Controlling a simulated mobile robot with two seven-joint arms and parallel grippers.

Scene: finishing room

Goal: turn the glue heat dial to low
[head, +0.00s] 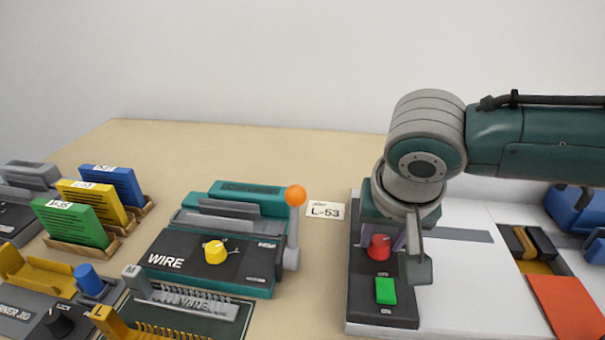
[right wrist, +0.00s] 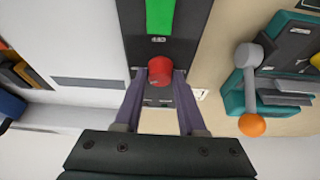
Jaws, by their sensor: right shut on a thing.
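A red round knob (head: 379,247) stands on the dark control strip of the white-topped machine, above a green rectangular button (head: 385,291). Small labels sit below the knob and below the button; no low mark is readable. My right gripper (right wrist: 160,75) is shut on the red knob, which shows between its two purple fingers in the right wrist view (right wrist: 160,70). In the head view the wrist and a grey part hide much of the gripper. My left gripper is not in view.
The WIRE machine (head: 163,262), with a yellow knob (head: 215,252) and an orange-tipped lever (head: 294,225), stands to the left of the white-topped machine (head: 470,300). An L-53 card (head: 325,210) lies between them. Coloured card holders (head: 72,224) stand at the far left. The back of the table is clear.

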